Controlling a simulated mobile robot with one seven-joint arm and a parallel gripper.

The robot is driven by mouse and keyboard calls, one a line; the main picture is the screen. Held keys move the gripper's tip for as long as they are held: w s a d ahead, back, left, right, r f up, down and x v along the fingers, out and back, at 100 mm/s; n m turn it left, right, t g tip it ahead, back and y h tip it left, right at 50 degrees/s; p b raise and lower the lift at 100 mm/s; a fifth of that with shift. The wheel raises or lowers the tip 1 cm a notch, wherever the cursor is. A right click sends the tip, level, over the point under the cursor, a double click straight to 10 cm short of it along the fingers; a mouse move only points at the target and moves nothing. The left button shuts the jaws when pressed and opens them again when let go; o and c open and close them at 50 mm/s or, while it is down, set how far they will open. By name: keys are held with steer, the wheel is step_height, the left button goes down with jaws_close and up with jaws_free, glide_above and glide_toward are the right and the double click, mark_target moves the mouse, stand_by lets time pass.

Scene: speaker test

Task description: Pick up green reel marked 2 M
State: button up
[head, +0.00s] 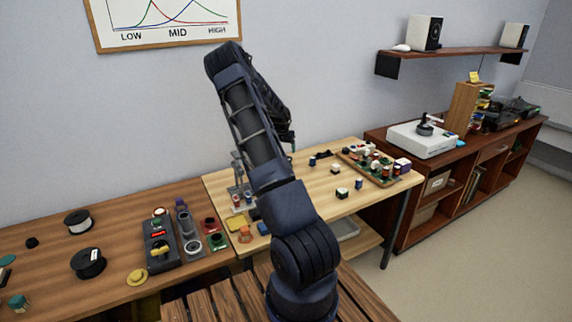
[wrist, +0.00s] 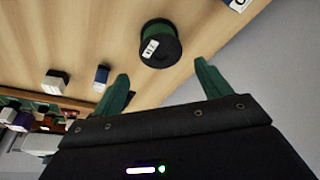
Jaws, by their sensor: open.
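A reel (wrist: 158,40) with green winding and black flanges stands on the light wood table in the wrist view, near the table edge. It bears a small white label whose marking is too small to read surely. My gripper (wrist: 161,71) is open and empty, its two green fingers pointing toward the reel, one to each side of it in the picture. I cannot tell the height between fingers and reel. In the head view my arm covers this spot, and I cannot make out the reel or the fingers clearly there.
On the light table (head: 312,207) a white-and-dark block (head: 341,193) and a blue-and-white piece (head: 358,184) stand right of my arm. A tray of small parts (head: 352,160) lies farther right. Two black-flanged reels, one dark (head: 88,263), one pale (head: 77,222), lie on the brown bench.

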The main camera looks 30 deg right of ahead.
steer(key=shift+x, duration=4.4)
steer(key=shift+c, duration=0.5)
steer(key=c, duration=0.8)
